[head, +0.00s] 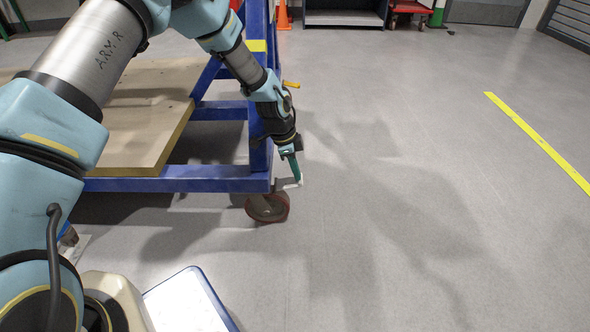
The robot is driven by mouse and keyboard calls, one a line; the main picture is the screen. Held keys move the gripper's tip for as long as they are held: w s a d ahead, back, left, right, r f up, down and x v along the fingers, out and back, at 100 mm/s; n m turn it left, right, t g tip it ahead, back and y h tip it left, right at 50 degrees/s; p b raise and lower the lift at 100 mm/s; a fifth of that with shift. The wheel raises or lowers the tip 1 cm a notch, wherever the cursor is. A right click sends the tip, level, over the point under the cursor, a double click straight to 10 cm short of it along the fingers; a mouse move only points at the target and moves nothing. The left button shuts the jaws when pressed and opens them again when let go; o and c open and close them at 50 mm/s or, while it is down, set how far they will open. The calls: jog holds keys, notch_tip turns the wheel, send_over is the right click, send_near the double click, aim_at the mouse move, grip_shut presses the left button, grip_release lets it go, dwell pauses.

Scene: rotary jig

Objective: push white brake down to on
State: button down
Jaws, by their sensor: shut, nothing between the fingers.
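The white brake (291,185) is a small pale tab just above the caster wheel (267,208) at the near right corner of the blue jig frame (200,185). My gripper (299,181) is shut and points down, with its green fingertips at the brake's outer end. The tips look to be touching the brake or very close to it; I cannot tell which. The fingers cover part of the brake, and its tilt is too small to make out.
A wooden board (130,120) lies on the jig's lower frame. The grey floor to the right is clear, with a yellow line (540,143). An orange cone (283,17), a red cart (408,8) and a shelf (345,18) stand at the back.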

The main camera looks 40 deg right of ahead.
jog(key=shift+s+d, duration=0.1)
jog(key=shift+s, duration=0.05)
jog(key=shift+s+d+f+t+y+p, duration=0.3)
jog(key=shift+f+t+y+p, duration=0.1)
jog(key=shift+t+y+p, duration=0.15)
jog(key=shift+s+d+f+t+y+p, duration=0.1)
jog(key=shift+d+f+t+y+p, duration=0.1)
jog(key=shift+f+t+y, duration=0.3)
jog(key=shift+s+d+f+t+y+p, duration=0.1)
jog(key=shift+d+f+t+y+p, duration=0.05)
jog(key=shift+f+t+y, duration=0.35)
jog(key=shift+f+y, duration=0.1)
jog(key=shift+y, duration=0.15)
jog(key=shift+d+f, duration=0.1)
jog(key=shift+f, duration=0.3)
jog(key=shift+s, duration=0.1)
jog(key=p, duration=0.7)
send_near(302, 179)
jog(key=d+r, duration=0.1)
jog(key=s+d+r, duration=0.1)
jog(key=shift+d+r, duration=0.1)
jog(key=shift+r, duration=0.25)
